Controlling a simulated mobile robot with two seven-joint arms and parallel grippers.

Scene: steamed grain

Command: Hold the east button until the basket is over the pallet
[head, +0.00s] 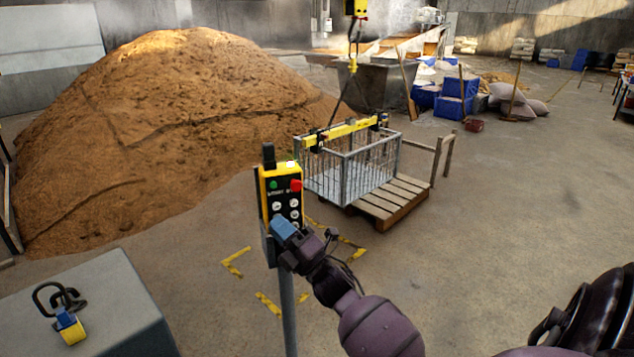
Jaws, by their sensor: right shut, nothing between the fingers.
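The yellow control pendant (267,177) stands upright on a grey post, with a green button (273,185), a red button (296,185) and several white-marked buttons below. My right gripper (284,229) is shut and empty, its blue-tipped end at the pendant's lower face. It hides the lowest buttons; I cannot tell whether it presses one, or which is east. The wire basket (350,172) hangs under a yellow beam (345,132) from a hook. In this view it overlaps the left and back of the wooden pallet (398,204); its left end extends past the pallet. My left gripper is not in view.
A large brown grain heap (160,120) fills the left. Yellow floor marks (237,262) lie around the post. A grey block (85,310) with a small yellow-and-blue item is front left. Blue crates (455,95) and sacks stand behind right. The right floor is open.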

